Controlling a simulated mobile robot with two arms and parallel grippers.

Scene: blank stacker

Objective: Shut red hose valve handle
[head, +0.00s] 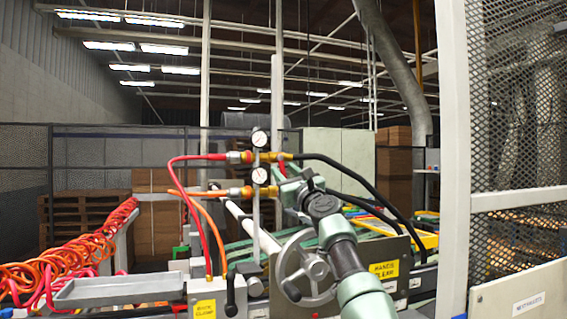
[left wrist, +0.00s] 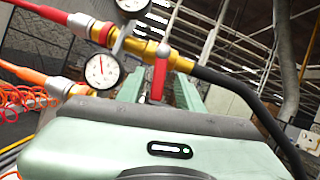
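The red valve handle (left wrist: 160,72) shows in the left wrist view at the brass valve (left wrist: 147,48) on the red hose line. It lies crosswise to that line. In the head view a bit of the red handle (head: 282,170) shows beside the upper brass valve (head: 268,157). My left gripper (head: 287,183) is close to it, below and to the right of the valve. In the left wrist view its green fingers are apart, one on each side of the handle; I cannot tell whether they touch it. My right gripper is not in view.
The red hose (head: 190,158) and orange hose (head: 200,193) enter from the left, and black hoses (head: 345,172) leave right. Two gauges (head: 259,138) stand by the valves. A grey handwheel (head: 306,265), a grey tray (head: 118,290) and a mesh guard (head: 515,100) are nearby.

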